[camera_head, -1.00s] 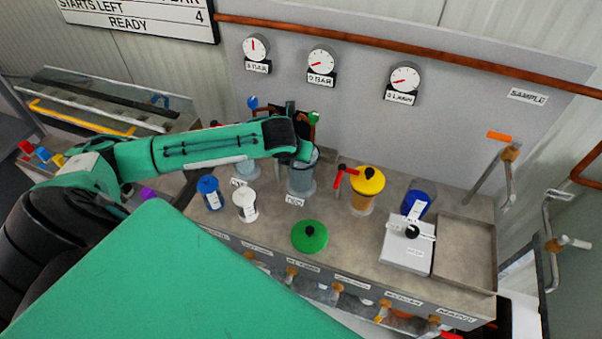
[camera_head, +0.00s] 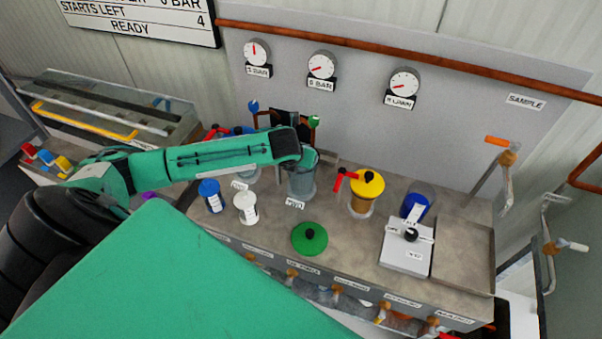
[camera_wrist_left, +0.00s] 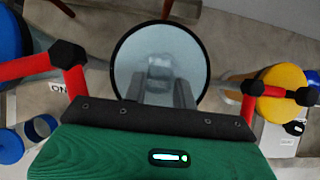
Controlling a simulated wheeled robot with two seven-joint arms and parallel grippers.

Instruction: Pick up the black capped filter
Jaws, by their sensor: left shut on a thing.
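A clear round housing (camera_head: 301,184) with a dark rim stands on the bench in the head view, right below the end of my left arm. In the left wrist view I look down into this housing (camera_wrist_left: 136,60). My left gripper (camera_wrist_left: 160,84) reaches into its mouth, shut on a pale, blurred thing (camera_wrist_left: 159,62). I cannot make out a black cap on that thing, so I cannot tell for sure that it is the black capped filter. My right gripper is not in view.
A red-handled valve and a yellow-lidded housing (camera_head: 366,188) stand to the right. A green lid (camera_head: 309,238) lies in front. Blue-capped (camera_head: 210,196) and white (camera_head: 246,207) canisters stand to the left. A grey box (camera_head: 405,256) and a tray (camera_head: 463,268) fill the right end.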

